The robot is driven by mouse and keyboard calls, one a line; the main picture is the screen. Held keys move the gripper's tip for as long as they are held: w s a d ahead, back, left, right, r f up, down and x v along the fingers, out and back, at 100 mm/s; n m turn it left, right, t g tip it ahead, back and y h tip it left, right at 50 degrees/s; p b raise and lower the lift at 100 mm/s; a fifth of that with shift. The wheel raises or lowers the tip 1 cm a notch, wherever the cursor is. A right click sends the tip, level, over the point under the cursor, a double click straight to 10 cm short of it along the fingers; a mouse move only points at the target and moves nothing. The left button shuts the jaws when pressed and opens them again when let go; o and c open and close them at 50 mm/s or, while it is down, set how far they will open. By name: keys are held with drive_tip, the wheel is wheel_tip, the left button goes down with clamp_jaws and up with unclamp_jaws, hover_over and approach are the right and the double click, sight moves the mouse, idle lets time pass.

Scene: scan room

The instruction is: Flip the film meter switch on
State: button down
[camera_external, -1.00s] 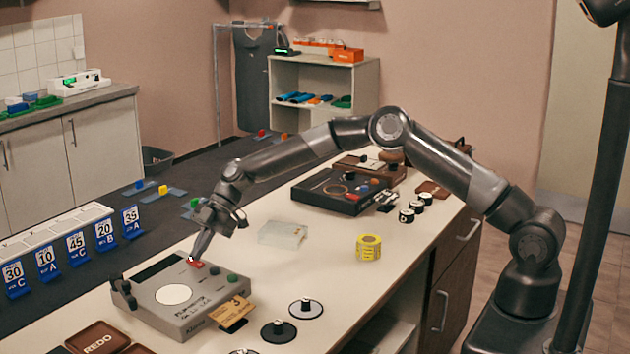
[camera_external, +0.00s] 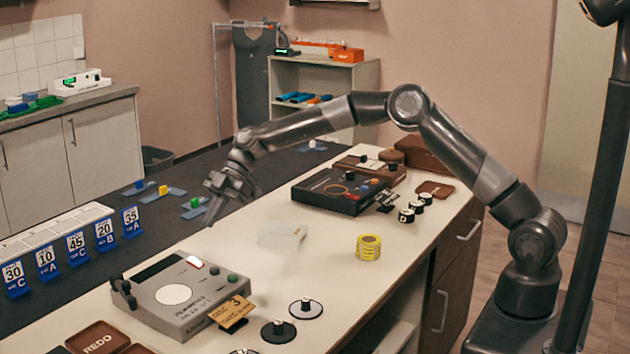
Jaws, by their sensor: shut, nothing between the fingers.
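A green button and dark knobs are also on the box. My gripper (camera_external: 210,222) is shut and empty, pointing down above the counter behind the meter. It is clear of the switch. The exact tilt of the rocker is too small to tell.
A clear block (camera_external: 282,235) and a yellow tape roll (camera_external: 369,247) stand right of my gripper. A black device (camera_external: 340,191) stands farther back. The counter between the meter and clear block is bare.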

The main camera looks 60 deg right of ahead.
drive_tip(key=shift+v, duration=2.25)
drive_tip(key=shift+w, duration=0.65)
hover_over(188, 262)
drive_tip(key=s+d, duration=0.1)
drive_tip(key=d, duration=0.2)
drive_tip(key=f, duration=0.6)
drive_tip(key=shift+s+d+f, duration=0.1)
drive_tip(key=shift+d+f, duration=0.1)
drive_tip(key=shift+f, duration=0.05)
drive_tip(key=f, duration=0.3)
drive_tip(key=shift+w+a+f, duration=0.2)
drive_tip(key=shift+w, duration=0.05)
drive_tip(key=shift+f, duration=0.5)
